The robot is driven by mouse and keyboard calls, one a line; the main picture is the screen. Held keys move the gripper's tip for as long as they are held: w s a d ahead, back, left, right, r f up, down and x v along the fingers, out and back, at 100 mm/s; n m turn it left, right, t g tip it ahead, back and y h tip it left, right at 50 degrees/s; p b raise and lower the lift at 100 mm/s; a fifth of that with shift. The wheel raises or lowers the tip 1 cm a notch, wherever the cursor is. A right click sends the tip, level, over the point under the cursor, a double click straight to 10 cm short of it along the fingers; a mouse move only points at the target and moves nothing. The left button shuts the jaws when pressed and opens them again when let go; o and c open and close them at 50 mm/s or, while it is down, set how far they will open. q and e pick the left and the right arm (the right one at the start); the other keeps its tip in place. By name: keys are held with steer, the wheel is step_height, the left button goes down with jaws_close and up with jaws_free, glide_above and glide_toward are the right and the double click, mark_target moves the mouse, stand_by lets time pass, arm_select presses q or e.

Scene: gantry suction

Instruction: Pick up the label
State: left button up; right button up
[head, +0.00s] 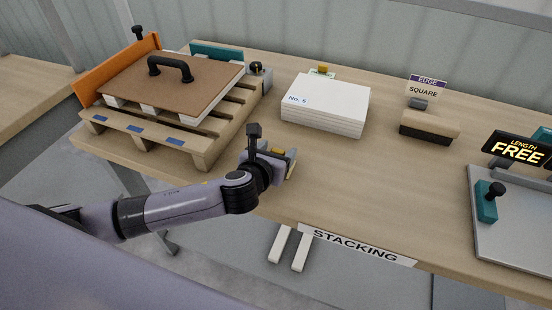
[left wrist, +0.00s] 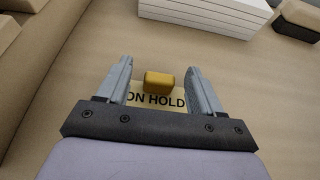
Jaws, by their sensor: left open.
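The label (left wrist: 157,100) is a pale yellow plate reading "ON HOLD", with a mustard-yellow block (left wrist: 158,82) as its grip. It lies on the wooden bench near the front edge, right of the pallet. My left gripper (left wrist: 158,78) is open, with one finger on each side of the yellow block and visible gaps between. In the head view, my left gripper (head: 284,160) largely hides the label; a yellow bit of the block (head: 278,151) shows. Whether the fingers reach down to the bench I cannot tell. My right gripper is not in view.
A pallet (head: 180,140) with a handled brown board (head: 172,85) stands at left. A white stack marked "No. 5" (head: 325,103) lies behind the gripper. A brush-like block (head: 429,126) and a grey plate (head: 510,230) are further right. The bench (head: 370,185) between is clear.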

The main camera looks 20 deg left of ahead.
arm_select(q)
steer(key=c, duration=1.1)
